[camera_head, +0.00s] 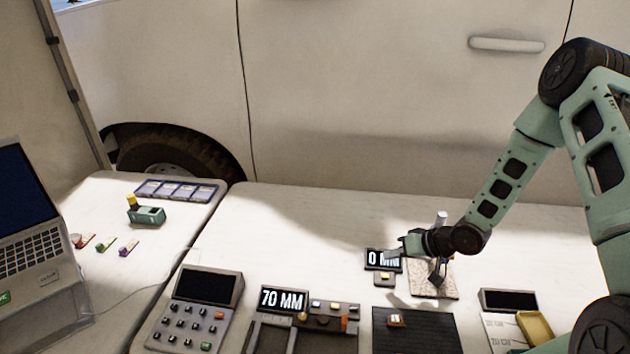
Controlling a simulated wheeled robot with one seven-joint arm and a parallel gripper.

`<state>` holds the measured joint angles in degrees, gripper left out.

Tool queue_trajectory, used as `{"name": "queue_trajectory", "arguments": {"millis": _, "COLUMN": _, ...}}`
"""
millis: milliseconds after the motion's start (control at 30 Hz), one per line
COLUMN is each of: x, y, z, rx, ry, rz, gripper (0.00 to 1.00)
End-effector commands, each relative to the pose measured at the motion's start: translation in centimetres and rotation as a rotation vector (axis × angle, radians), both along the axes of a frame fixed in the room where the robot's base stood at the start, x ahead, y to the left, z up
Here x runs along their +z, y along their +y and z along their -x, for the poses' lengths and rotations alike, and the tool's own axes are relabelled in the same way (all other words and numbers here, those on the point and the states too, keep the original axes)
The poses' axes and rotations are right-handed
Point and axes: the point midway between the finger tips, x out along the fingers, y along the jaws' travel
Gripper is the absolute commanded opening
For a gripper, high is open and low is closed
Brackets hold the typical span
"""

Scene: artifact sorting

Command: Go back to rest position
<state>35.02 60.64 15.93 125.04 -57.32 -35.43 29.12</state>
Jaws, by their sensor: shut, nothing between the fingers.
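My arm reaches in from the right, and my gripper (393,250) hangs low over the right-hand table. It is shut and empty, with its fingers pointing left in front of a small display reading "0 MM" (374,259). The gripper hides part of that display. Below and behind the wrist is a pale speckled plate (447,283) with an upright metal stand on it. I cannot tell how much height lies between the fingers and the display.
The front holds a calculator-like keypad (193,312), a "70 MM" display (283,300), a tray of small pieces (330,322), a black mat (415,336) with a small block, and a scale (505,300) beside a yellow tray (535,327). A laptop (30,240) stands left. The table's back is clear.

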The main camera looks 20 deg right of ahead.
Motion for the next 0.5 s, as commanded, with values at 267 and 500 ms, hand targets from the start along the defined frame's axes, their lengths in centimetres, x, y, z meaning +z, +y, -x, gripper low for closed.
{"name": "queue_trajectory", "arguments": {"millis": 267, "x": 3.3, "y": 2.7, "z": -0.6, "rx": 0.080, "ry": 0.034, "rz": 0.142, "gripper": 0.00}}
{"name": "queue_trajectory", "arguments": {"millis": 500, "x": 10.9, "y": 9.4, "z": 2.2, "rx": 0.240, "ry": 0.120, "rz": 0.413, "gripper": 0.00}}
